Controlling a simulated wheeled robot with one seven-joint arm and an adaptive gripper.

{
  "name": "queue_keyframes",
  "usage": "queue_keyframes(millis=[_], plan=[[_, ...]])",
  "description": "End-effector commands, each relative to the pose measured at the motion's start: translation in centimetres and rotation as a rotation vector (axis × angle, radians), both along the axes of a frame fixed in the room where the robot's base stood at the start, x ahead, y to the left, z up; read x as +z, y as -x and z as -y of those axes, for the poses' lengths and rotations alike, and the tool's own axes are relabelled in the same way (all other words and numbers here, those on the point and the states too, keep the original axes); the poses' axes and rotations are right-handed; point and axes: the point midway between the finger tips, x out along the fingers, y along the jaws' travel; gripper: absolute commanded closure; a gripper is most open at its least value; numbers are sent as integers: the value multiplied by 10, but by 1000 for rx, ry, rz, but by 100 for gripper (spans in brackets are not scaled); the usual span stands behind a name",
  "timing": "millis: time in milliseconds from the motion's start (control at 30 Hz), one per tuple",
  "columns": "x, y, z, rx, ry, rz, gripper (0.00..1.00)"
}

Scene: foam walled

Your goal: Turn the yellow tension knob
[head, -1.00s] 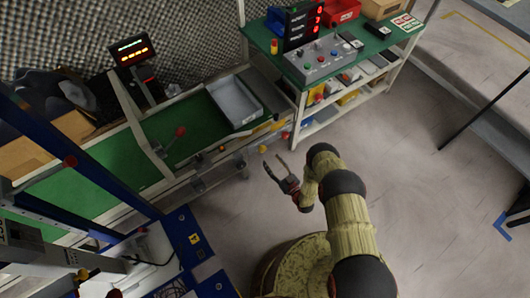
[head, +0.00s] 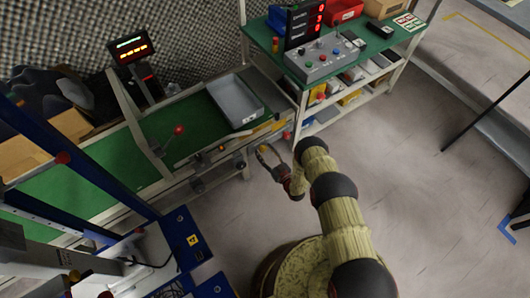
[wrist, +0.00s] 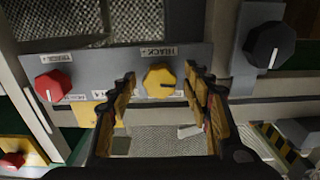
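The yellow knob (wrist: 158,79) sits on a grey panel in the wrist view, with a dark pointer mark toward the right and a label above it. My gripper (wrist: 160,84) is open, with one finger on each side of the knob and visible gaps to both. In the head view my gripper (head: 269,151) is at the conveyor's front edge by the knob. I cannot tell how far the fingertips reach over the knob.
A red knob (wrist: 52,85) is left of the yellow one and a black knob (wrist: 268,45) is at upper right. A grey tray (head: 235,115) lies on the green conveyor (head: 105,152). A shelf bench with a control box (head: 322,60) stands at right. The floor around my base is clear.

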Motion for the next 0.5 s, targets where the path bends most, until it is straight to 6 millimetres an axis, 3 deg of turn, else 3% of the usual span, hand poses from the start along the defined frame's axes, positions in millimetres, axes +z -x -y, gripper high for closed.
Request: queue_keyframes(millis=[500], plan=[[0, 0, 0, 0, 0, 0, 81]])
